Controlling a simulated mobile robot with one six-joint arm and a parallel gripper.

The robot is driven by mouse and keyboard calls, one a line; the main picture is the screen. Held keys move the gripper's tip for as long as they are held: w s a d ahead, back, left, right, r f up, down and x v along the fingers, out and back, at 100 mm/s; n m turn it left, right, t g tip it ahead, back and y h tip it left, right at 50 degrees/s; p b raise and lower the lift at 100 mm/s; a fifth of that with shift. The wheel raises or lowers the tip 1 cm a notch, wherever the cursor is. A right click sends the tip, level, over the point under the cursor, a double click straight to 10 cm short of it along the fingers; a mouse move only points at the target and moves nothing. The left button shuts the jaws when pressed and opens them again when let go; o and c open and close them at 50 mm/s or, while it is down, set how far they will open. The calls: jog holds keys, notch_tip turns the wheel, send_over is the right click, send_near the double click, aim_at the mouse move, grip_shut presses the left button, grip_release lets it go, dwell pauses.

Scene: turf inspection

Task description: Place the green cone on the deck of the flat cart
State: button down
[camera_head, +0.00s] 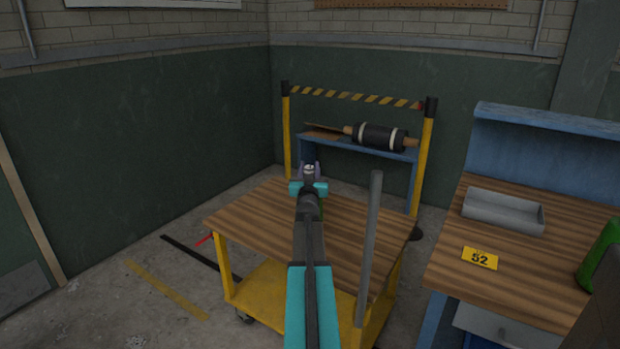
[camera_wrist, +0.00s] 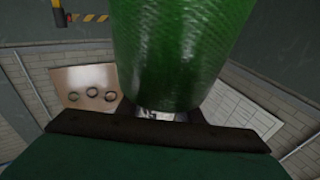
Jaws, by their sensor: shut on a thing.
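The flat cart has a brown wooden deck (camera_head: 255,215) on a yellow frame and stands in the middle of the head view. My gripper (camera_head: 309,174) appears over the deck's far part in that view. It is shut on a green thing, taken to be the green cone, which fills the upper middle of the wrist view (camera_wrist: 175,50).
A grey upright post (camera_head: 369,240) stands at the cart's near right. A workbench (camera_head: 530,260) at the right bears a grey tray (camera_head: 503,211), a yellow 52 plate (camera_head: 480,258) and a green object (camera_head: 601,256). A blue stand (camera_head: 360,149) with a dark roller is behind the cart.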

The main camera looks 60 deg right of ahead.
jog(key=shift+f, duration=1.65)
jog(key=shift+f+b, duration=0.15)
jog(key=shift+b, duration=0.25)
jog(key=c, duration=1.3)
grip_release()
jog(key=shift+o, duration=0.2)
jog(key=v, duration=1.2)
jog(key=shift+a, duration=0.1)
jog(key=shift+s, duration=0.2)
